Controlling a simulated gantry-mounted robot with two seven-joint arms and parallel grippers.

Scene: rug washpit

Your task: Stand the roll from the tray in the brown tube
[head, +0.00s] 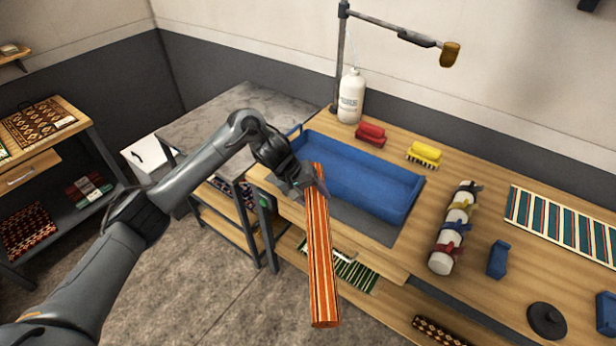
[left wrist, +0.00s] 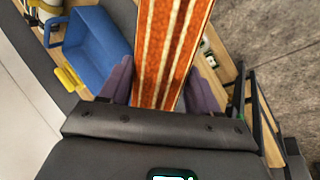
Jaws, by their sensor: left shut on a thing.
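My left gripper (head: 308,182) is shut on an orange roll (head: 320,255) with cream and dark stripes, near its upper end. The roll hangs at a slight tilt in front of the bench's front edge, its free lower end towards the bottom of the head view. In the left wrist view the roll (left wrist: 172,45) runs between the two purple-grey fingers and out at the top. The blue tray (head: 400,205) stands on the bench behind the gripper and looks empty where it shows. I cannot make out a brown tube in either view. My right gripper is not in view.
On the wooden bench (head: 480,185) are a red brush (head: 370,133), a yellow brush (head: 424,154), a white bottle (head: 350,97), a white roll with coloured clamps (head: 441,262) and a dark round lid (head: 546,320). A shelf with folded rugs is at left. Open floor lies between.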

